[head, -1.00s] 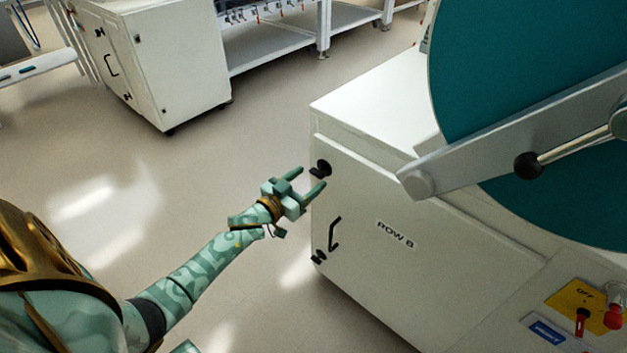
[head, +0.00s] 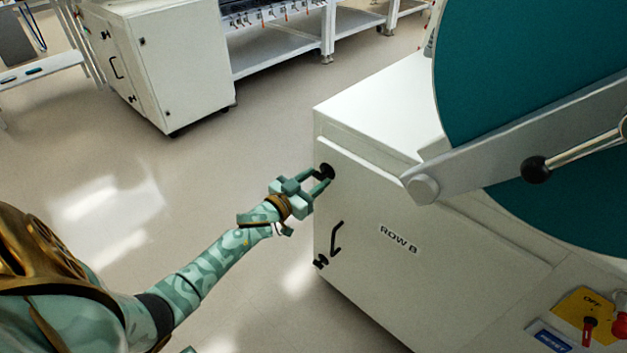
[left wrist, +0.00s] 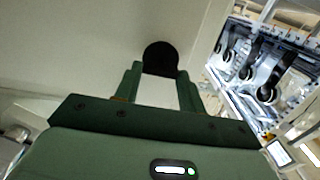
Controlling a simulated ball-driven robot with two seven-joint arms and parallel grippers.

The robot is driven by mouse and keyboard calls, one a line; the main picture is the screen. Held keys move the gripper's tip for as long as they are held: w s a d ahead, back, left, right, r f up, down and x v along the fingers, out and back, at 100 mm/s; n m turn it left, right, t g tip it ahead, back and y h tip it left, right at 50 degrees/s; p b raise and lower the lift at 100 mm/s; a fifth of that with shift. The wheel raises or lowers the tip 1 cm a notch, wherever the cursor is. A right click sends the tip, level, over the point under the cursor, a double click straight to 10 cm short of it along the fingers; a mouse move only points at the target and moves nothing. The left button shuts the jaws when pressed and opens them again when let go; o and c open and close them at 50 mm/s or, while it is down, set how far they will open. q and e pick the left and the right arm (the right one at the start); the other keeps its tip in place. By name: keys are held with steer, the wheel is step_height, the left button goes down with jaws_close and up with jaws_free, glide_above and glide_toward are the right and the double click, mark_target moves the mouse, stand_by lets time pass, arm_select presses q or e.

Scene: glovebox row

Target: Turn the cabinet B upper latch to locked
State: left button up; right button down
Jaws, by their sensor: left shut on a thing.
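Cabinet B (head: 400,270) is the white cabinet labelled ROW B at the right in the head view. Its upper latch (head: 327,170) is a black knob near the top left corner of the door. My left gripper (head: 325,178) is at this latch, with its fingers on either side of the knob and shut on it. In the left wrist view the round black latch (left wrist: 160,57) sits between the fingertips of the gripper (left wrist: 158,70). The fingers hide part of the latch in the head view, so I cannot tell its turn angle. My right gripper is not in view.
A black door handle (head: 336,238) and a lower latch (head: 320,262) are below on the same door. A large teal disc (head: 530,100) with a grey arm and black-knobbed lever (head: 537,169) stands at the right. The floor left of the cabinet is clear.

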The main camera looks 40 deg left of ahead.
arm_select(q)
steer(key=shift+m, duration=0.3)
steer(key=m, duration=0.2)
steer(key=shift+m, duration=0.4)
steer(key=m, duration=0.2)
steer(key=shift+d+f+m, duration=0.1)
steer(key=shift+m, duration=0.3)
steer(key=m, duration=0.3)
steer(key=shift+f+m, duration=0.1)
steer(key=shift+m, duration=0.2)
steer(key=m+b, duration=0.1)
steer(key=m, duration=0.5)
steer(key=shift+d+f, duration=0.1)
steer(key=shift+m+b, duration=0.35)
steer(key=shift+m, duration=0.75)
